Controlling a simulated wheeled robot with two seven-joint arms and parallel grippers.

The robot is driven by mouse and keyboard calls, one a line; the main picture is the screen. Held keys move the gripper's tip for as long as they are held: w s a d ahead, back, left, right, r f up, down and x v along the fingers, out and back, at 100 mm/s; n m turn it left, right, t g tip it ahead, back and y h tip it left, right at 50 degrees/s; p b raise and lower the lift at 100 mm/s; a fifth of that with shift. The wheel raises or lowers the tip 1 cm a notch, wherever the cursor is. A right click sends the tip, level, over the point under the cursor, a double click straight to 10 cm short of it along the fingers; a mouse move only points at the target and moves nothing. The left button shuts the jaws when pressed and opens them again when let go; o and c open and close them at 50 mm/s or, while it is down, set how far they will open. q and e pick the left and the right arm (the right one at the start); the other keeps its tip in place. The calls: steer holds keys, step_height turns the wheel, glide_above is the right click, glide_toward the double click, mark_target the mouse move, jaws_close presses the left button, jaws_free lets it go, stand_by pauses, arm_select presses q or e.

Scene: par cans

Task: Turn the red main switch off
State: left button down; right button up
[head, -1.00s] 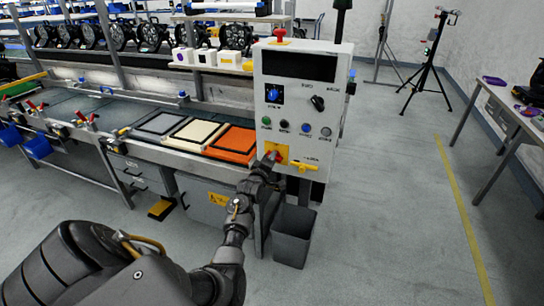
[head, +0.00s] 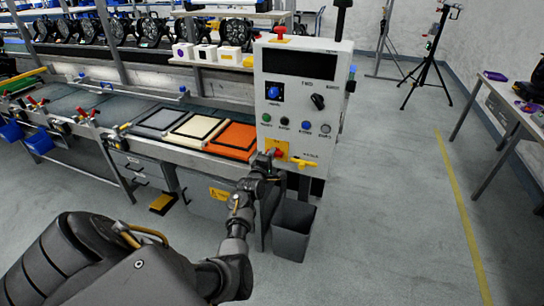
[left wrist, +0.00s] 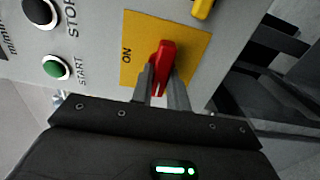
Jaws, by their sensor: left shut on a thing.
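The red main switch (left wrist: 163,62) is a red handle on a yellow plate (left wrist: 195,50) with the word ON beside it. In the head view the handle (head: 278,152) shows low on the front left of the white control panel (head: 300,98). My left gripper (left wrist: 163,88) is shut on the red handle, one finger on each side of it. In the head view my left gripper (head: 268,160) is at the plate and hides part of it. My right gripper is not in view.
A green START button (left wrist: 56,67) and a black STOP button (left wrist: 40,11) are close by. A yellow handle (head: 303,164) sits right of the switch. A grey bin (head: 293,232) stands below the panel.

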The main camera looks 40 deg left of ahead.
arm_select(q)
steer(key=c, duration=1.4)
jaws_free()
steer(key=shift+o, duration=0.2)
steer(key=v, duration=1)
steer(key=shift+s+d+b, duration=0.2)
steer(key=shift+s+b, duration=0.15)
steer(key=shift+b, duration=0.1)
